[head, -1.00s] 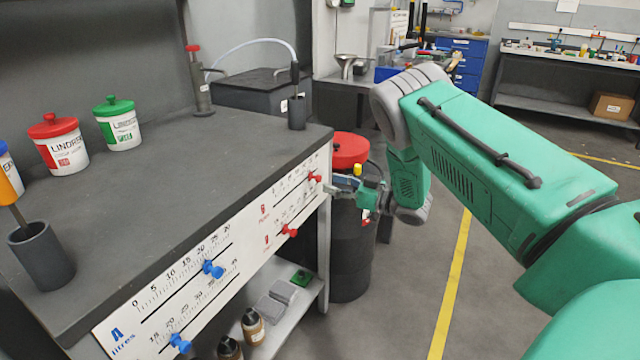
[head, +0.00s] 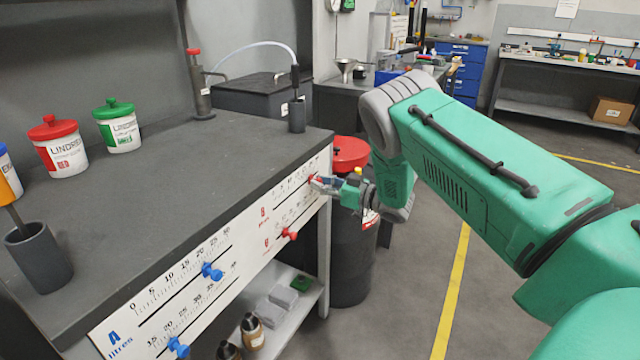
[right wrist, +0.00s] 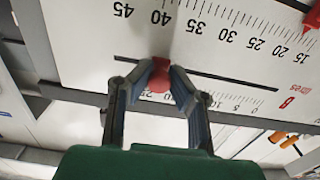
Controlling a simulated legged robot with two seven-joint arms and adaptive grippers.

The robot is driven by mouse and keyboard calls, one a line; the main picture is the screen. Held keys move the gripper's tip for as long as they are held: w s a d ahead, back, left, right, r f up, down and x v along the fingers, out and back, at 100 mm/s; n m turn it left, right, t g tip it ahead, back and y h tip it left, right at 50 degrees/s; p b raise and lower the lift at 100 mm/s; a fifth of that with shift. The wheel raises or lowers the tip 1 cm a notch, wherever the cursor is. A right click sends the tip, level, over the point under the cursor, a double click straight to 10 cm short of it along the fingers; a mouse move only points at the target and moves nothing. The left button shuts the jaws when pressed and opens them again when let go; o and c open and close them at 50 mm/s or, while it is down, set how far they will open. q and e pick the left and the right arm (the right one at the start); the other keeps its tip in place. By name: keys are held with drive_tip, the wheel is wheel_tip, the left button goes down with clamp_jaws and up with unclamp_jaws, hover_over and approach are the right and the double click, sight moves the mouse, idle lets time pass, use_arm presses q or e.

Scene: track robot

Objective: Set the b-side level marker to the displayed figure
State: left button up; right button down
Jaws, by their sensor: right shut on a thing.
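The panel's right half, marked in red, has two red markers. The right wrist view, where the panel appears upside down, shows the red marker (right wrist: 159,75) between the fingertips (right wrist: 160,84). The fingers partly hide the scale there, and I cannot read the marker's exact value. The lower red marker (head: 290,234) sits free on the slot below; it also shows in the right wrist view (right wrist: 312,16). I see no displayed figure. My left gripper is out of view.
Two blue markers (head: 212,271) sit on the left half of the panel. The dark bench top (head: 170,210) holds pots and cups. A dark drum with a red lid (head: 350,152) stands close behind my right gripper. Bottles stand on the lower shelf.

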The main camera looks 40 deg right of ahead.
drive_tip(key=shift+s+a+p, duration=0.1)
drive_tip(key=shift+p, duration=0.2)
drive_tip(key=c, duration=1.4)
unclamp_jaws()
drive_tip(key=v, duration=1.2)
